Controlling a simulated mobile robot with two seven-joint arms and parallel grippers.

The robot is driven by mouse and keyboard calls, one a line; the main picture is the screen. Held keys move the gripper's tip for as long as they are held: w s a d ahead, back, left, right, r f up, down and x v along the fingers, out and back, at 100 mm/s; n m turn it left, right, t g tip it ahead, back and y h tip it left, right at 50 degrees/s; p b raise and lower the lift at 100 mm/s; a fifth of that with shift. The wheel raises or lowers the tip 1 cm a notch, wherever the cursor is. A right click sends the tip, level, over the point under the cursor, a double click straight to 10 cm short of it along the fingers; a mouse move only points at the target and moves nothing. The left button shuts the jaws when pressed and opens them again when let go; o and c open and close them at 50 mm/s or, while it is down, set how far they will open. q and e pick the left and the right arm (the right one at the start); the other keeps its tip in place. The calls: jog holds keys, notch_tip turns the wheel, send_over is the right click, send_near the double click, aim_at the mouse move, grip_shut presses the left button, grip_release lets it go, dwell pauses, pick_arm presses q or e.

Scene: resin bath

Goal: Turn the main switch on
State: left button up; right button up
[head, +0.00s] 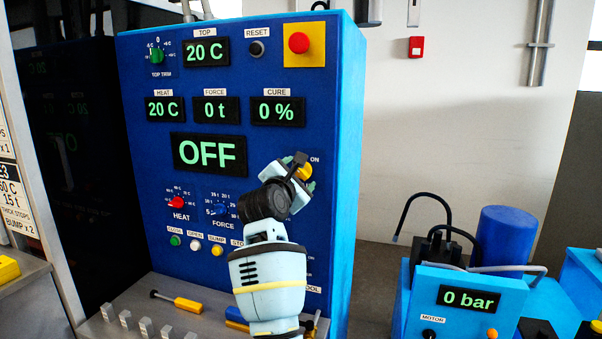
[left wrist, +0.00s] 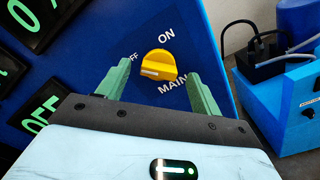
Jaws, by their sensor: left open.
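The main switch is a yellow rotary knob on the blue press panel, clear in the left wrist view (left wrist: 158,64) and partly hidden by my gripper in the head view (head: 305,172). "ON" is printed above it, "MAIN" below, and a partly covered "OFF" at its left. The white mark on the knob lies toward its left, OFF side. My left gripper (left wrist: 157,70) is open, its green fingers on either side of the knob with visible gaps. Whether the fingertips reach past the knob's face is unclear. The large display (head: 209,154) reads OFF. My right gripper is not in view.
A red emergency button (head: 299,43) on a yellow plate sits at the panel's top right. HEAT (head: 177,203) and FORCE (head: 220,208) knobs are left of my arm. A yellow-handled tool (head: 188,304) lies on the ledge below. A blue pump unit (head: 455,312) stands at right.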

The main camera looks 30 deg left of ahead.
aim_at(302, 171)
pick_arm(q)
jog(key=shift+x, duration=1.25)
jog(key=shift+c, duration=0.4)
jog(key=c, duration=0.9)
